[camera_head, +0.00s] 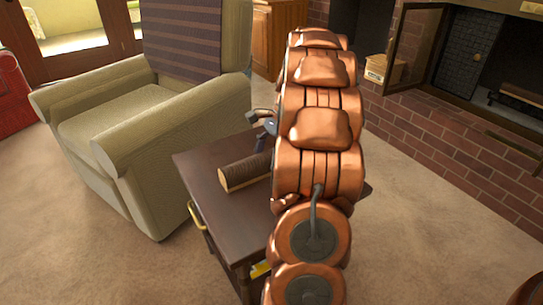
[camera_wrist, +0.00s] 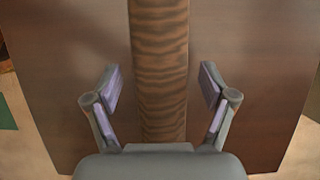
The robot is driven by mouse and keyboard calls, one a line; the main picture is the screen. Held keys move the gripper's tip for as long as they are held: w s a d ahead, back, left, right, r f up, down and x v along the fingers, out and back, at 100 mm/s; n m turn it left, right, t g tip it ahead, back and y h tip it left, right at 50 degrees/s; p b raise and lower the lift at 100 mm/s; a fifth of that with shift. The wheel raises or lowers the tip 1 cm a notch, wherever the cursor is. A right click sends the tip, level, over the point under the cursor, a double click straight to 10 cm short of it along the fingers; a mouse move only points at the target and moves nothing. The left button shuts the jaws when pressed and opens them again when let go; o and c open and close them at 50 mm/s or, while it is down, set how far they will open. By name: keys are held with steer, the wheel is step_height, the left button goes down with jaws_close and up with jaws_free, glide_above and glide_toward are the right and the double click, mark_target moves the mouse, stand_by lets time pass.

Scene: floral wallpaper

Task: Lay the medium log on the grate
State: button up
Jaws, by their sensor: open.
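A brown log (camera_head: 242,172) with a pale cut end lies on the dark wooden side table (camera_head: 195,165). It is the only log I see clearly; its far part is hidden behind my arm. In the wrist view the log (camera_wrist: 158,60) runs up the middle of the picture. My gripper (camera_wrist: 160,75) is open, one finger on each side of the log and apart from it. In the head view my gripper (camera_head: 264,124) is partly hidden by my arm above the table. The dark grate (camera_head: 515,102) stands in the fireplace at the right; a brown bar-like shape shows on it.
An olive armchair (camera_head: 120,120) stands close left of the table. The raised brick hearth (camera_head: 460,145) is at the right, with an open fireplace door (camera_head: 415,50) and a small box (camera_head: 385,70). Carpet (camera_head: 430,240) is clear between table and hearth.

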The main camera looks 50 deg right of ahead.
steer(key=p+v, duration=0.4)
steer(key=v, duration=0.7)
steer(key=shift+r, duration=0.3)
